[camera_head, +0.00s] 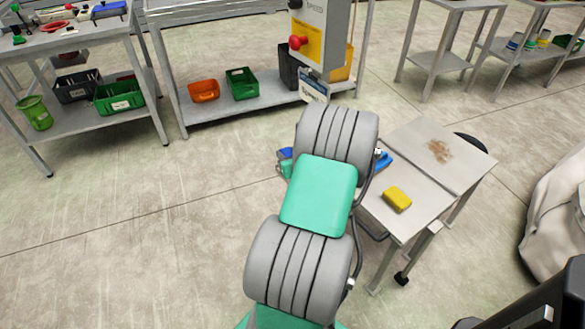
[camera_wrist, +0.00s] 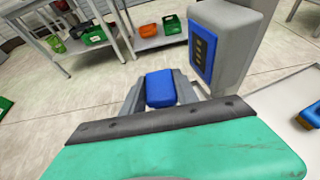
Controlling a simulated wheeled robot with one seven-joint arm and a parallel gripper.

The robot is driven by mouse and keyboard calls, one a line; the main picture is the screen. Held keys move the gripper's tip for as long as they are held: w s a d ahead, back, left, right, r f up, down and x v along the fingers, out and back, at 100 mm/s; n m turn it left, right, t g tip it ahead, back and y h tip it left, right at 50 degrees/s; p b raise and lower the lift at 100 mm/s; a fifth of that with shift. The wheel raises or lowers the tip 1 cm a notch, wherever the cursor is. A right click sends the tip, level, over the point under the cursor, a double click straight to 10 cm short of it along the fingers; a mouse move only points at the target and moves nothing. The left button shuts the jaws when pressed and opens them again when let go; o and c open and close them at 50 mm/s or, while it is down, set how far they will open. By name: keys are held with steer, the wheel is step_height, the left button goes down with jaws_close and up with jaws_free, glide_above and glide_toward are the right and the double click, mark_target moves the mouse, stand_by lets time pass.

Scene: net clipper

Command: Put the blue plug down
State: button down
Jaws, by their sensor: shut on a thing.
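In the wrist view, the blue plug (camera_wrist: 160,87) is a small blue block with rounded edges. My gripper (camera_wrist: 161,99) is shut on it, with a grey finger on each side. The plug is held up above the pale floor. In the head view, my arm hides most of the gripper, and a small blue patch just left of the arm may be the plug.
A metal cart (camera_head: 420,150) with a yellow sponge (camera_head: 397,199) and a blue item (camera_head: 383,161) stands right of my arm. A grey unit with a blue panel (camera_wrist: 203,53) is close to the plug. Shelves with bins (camera_head: 242,83) stand behind.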

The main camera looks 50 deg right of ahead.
steer(key=d+f, duration=0.1)
steer(key=f, duration=0.1)
steer(key=d+f+b, duration=0.1)
steer(key=f, duration=0.2)
steer(key=d+f, duration=0.1)
steer(key=f, duration=0.1)
steer(key=shift+w+d+f+b, duration=0.15)
steer(key=shift+w+d+b, duration=0.05)
steer(key=shift+b, duration=0.15)
steer(key=shift+f+b, duration=0.3)
steer(key=shift+f, duration=0.3)
steer(key=c, duration=0.9)
jaws_free()
steer(key=shift+r, duration=0.15)
